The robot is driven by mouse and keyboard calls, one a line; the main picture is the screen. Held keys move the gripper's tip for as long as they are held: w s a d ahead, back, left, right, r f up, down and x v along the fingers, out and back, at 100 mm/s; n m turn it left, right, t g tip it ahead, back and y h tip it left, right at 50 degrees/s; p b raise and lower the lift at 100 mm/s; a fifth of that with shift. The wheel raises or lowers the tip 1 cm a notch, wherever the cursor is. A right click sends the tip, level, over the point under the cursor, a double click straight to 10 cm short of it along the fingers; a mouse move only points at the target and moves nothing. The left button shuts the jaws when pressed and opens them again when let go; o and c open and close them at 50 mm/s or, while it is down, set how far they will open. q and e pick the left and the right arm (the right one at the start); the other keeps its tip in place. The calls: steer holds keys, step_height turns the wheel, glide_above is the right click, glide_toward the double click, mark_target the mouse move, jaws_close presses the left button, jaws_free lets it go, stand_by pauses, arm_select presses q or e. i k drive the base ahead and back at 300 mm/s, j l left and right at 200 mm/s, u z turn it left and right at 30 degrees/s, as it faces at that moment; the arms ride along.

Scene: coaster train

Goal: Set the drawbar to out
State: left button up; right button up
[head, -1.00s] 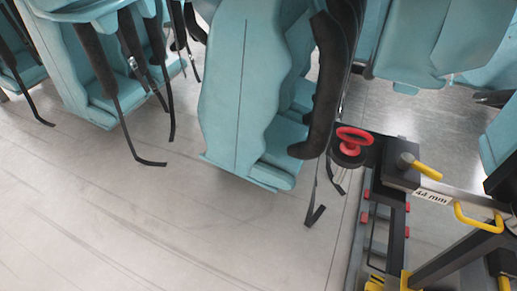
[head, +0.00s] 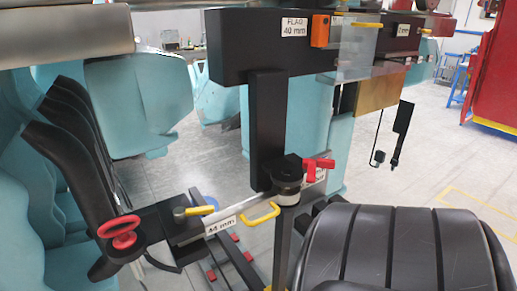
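A grey bar with a "44 mm" label (head: 221,225) and a yellow loop handle (head: 261,215) runs across the lower middle of the head view. I cannot tell for certain whether this is the drawbar. At its left end is a black block (head: 183,225) with a grey-and-yellow lever (head: 194,211). Left of that, a red handwheel (head: 119,231) sits on a black mount. At its right end, a red knob (head: 319,167) sits by an upright black post (head: 285,195). Neither of my grippers shows.
Teal seats with black restraints (head: 72,150) fill the left. Overhead is a black beam labelled "FLAG 40 mm" (head: 258,45) with an orange box (head: 320,30). A large black ribbed shape (head: 400,250) blocks the lower right. Open floor (head: 450,150) lies at the right.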

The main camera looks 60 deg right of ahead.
mark_target(223, 219)
steer(key=l+z, duration=0.1)
steer(key=z, duration=1.85)
